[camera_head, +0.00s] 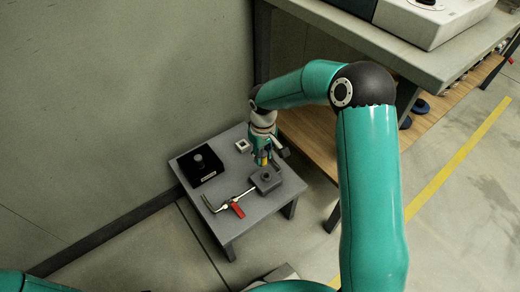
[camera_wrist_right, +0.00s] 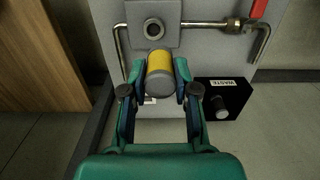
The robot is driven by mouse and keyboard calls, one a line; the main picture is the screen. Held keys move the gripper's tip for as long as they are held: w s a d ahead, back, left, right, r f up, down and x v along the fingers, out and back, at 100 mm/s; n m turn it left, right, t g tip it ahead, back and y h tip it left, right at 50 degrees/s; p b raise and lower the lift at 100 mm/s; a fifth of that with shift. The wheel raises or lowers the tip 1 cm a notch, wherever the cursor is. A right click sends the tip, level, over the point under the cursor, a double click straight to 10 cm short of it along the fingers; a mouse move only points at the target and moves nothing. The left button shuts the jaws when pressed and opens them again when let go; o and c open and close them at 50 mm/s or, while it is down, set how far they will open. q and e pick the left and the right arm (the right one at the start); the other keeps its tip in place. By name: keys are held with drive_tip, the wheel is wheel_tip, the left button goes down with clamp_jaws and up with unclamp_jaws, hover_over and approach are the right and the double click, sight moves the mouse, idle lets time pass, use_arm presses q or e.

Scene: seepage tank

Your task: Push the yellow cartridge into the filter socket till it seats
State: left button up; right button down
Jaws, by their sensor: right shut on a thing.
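The yellow cartridge (camera_wrist_right: 160,66) with a grey end is held between the fingers of my right gripper (camera_wrist_right: 158,92) in the wrist view. In the head view the right gripper (camera_head: 263,160) is over the small grey table, with a little yellow of the cartridge showing. The filter socket is a grey block (camera_head: 266,181) just in front of the gripper. In the wrist view the socket (camera_wrist_right: 153,30) shows its round opening beyond the cartridge, uncovered. The cartridge appears apart from the opening; the exact gap is hard to judge. My left gripper is not in view.
A pipe with a red-handled valve (camera_head: 237,209) lies along the table's front. A small white square piece (camera_head: 242,146) is near the back. A workbench (camera_head: 440,65) stands at right.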

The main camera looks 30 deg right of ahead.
sight(266, 164)
drive_tip(key=shift+s+d, duration=0.35)
drive_tip(key=shift+d, duration=0.15)
drive_tip(key=shift+f+b, duration=1.75)
drive_tip(key=shift+f, duration=0.85)
drive_tip(key=shift+f+b, duration=0.35)
drive_tip(key=shift+f, duration=0.25)
drive_tip(key=c, duration=0.8)
unclamp_jaws()
